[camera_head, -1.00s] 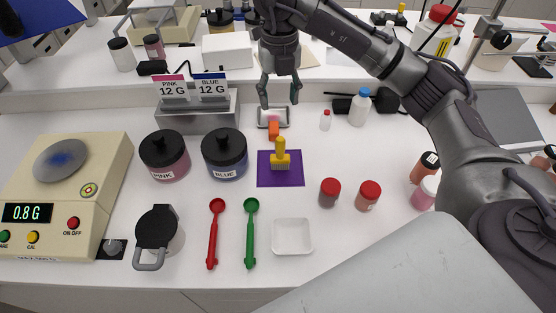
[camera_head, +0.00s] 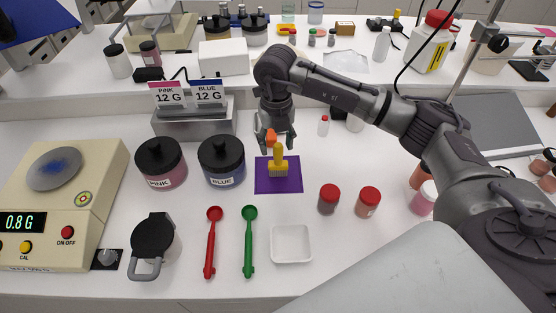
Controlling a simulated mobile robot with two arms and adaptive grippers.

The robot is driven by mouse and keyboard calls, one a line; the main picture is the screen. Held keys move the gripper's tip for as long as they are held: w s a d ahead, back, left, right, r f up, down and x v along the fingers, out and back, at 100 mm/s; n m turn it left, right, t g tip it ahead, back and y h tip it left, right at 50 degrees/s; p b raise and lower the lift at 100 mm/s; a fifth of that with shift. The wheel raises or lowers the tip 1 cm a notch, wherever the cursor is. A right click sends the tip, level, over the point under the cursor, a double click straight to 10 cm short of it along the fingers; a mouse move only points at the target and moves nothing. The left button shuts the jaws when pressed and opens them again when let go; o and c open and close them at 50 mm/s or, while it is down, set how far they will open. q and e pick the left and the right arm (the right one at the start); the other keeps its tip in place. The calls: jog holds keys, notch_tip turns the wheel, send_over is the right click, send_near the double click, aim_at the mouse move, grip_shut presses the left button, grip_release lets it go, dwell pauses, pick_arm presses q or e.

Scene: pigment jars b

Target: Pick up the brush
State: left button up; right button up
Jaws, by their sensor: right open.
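The brush (camera_head: 278,164) is yellow with an upright handle and a wider, pale-bristled lower end. It stands on a purple mat (camera_head: 262,183) in the middle of the bench. My right gripper (camera_head: 277,146) is open, pointing down, with its fingers seen to either side of the top of the handle. I cannot tell whether they touch it; the gripper seems just above or behind the brush. An orange piece (camera_head: 270,137) shows between the fingers. My left gripper is not in view.
A pink jar (camera_head: 161,162) and blue jar (camera_head: 221,161) stand left of the mat. Two red-capped jars (camera_head: 329,198) (camera_head: 368,201) stand to its right. A red spoon (camera_head: 211,243), a green spoon (camera_head: 249,243) and a white dish (camera_head: 291,244) lie in front. A scale (camera_head: 100,175) stands far left.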

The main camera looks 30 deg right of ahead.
aim_at(278, 155)
jog(key=f, duration=0.1)
jog(key=f+p, duration=0.1)
jog(key=f, duration=0.1)
jog(key=shift+s+d+f+p, duration=0.15)
jog(key=shift+s+f+p, duration=0.1)
jog(key=shift+f+p, duration=0.1)
jog(key=shift+f, duration=0.35)
jog(key=shift+w, duration=0.1)
jog(key=shift+c, duration=0.3)
grip_shut()
